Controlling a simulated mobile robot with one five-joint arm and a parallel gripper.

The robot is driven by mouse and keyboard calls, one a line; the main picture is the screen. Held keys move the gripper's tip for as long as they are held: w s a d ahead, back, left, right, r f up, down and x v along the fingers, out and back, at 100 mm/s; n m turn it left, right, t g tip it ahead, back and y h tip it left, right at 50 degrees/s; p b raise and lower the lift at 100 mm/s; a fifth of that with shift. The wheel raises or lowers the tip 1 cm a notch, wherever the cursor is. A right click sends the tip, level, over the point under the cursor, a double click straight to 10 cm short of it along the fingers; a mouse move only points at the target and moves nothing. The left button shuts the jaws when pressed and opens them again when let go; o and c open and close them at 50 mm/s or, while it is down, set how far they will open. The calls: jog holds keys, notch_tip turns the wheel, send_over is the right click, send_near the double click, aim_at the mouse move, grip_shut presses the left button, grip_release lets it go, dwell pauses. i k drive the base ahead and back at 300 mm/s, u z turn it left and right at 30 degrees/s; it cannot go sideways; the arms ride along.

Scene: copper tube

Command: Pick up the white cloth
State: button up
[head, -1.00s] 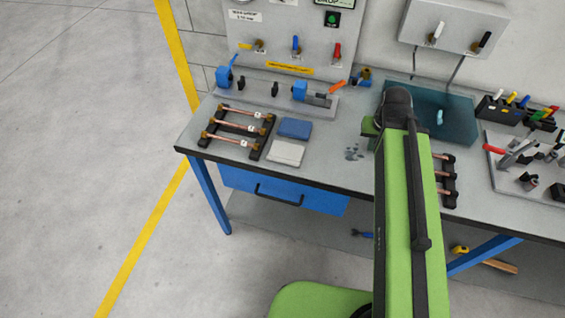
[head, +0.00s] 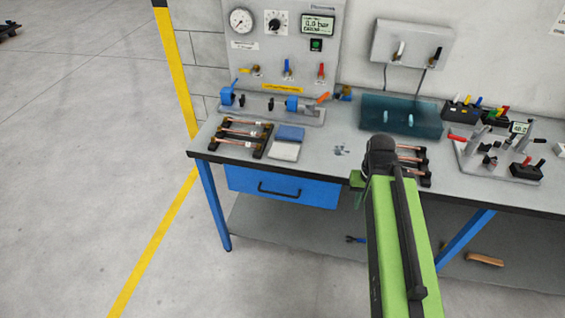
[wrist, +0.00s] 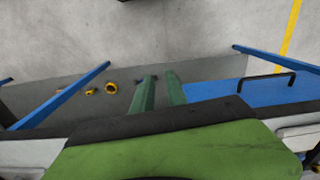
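The white cloth (head: 284,151) lies flat and folded on the bench near its front edge, just in front of a blue cloth (head: 290,133). My gripper (head: 357,190) is well to the right of the white cloth, by the bench's front edge, partly hidden by my arm. In the wrist view my gripper (wrist: 160,85) shows two green fingers with a gap between them and nothing held. A pale patch at the right edge of the wrist view may be the white cloth, but I cannot be sure.
A tube rack (head: 240,137) stands left of the cloths, and another rack (head: 412,165) is beside my arm. A valve fixture (head: 270,108) is behind the cloths. A blue drawer (head: 283,187) with a black handle is below.

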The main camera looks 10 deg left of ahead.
aim_at(290, 153)
jog(key=u, duration=1.35)
jog(key=i, duration=0.75)
jog(key=u, duration=0.9)
jog(key=k, duration=0.95)
jog(key=z, duration=0.1)
jog(key=i, duration=0.95)
jog(key=u, duration=0.05)
